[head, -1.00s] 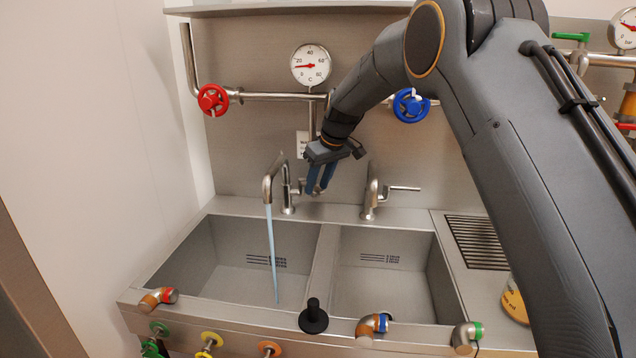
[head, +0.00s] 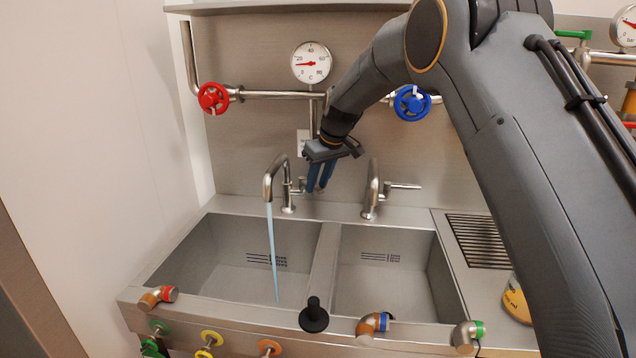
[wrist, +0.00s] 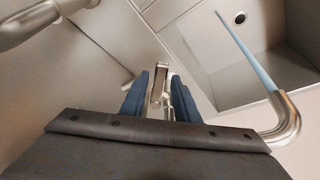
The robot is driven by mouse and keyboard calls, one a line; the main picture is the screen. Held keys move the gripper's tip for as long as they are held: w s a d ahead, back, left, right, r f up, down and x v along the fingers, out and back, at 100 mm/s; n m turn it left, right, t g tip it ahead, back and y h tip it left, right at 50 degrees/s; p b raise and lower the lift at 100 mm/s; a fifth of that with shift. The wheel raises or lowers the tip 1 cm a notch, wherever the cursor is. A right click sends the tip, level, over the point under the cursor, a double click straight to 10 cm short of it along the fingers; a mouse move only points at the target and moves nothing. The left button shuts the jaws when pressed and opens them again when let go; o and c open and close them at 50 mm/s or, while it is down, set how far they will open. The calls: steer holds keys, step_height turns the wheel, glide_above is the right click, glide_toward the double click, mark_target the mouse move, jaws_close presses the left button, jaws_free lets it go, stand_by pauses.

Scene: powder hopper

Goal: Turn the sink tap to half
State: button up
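The left sink tap (head: 270,180) is a curved metal spout with a thin blue stream of water (head: 273,250) falling into the left basin. Its short lever (wrist: 158,84) shows between my fingers in the wrist view, and the spout (wrist: 288,122) shows at the right there. My gripper (head: 320,180) points down just right of the spout in the head view. Its two blue fingers stand apart, one on each side of the lever; firm contact is not clear. The right tap (head: 371,190) has its lever pointing right, and no water shows from it.
The double sink (head: 330,245) lies below, with a black plunger-like knob (head: 314,318) at its front. A red valve wheel (head: 213,98), a blue valve wheel (head: 412,103) and a round gauge (head: 311,63) are on the wall behind. A drain grille (head: 478,240) is at the right.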

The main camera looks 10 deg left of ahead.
steer(key=shift+o, duration=0.3)
steer(key=b+v, duration=0.2)
steer(key=v, duration=0.5)
steer(key=shift+r, duration=0.35)
steer(key=shift+s+d, duration=0.15)
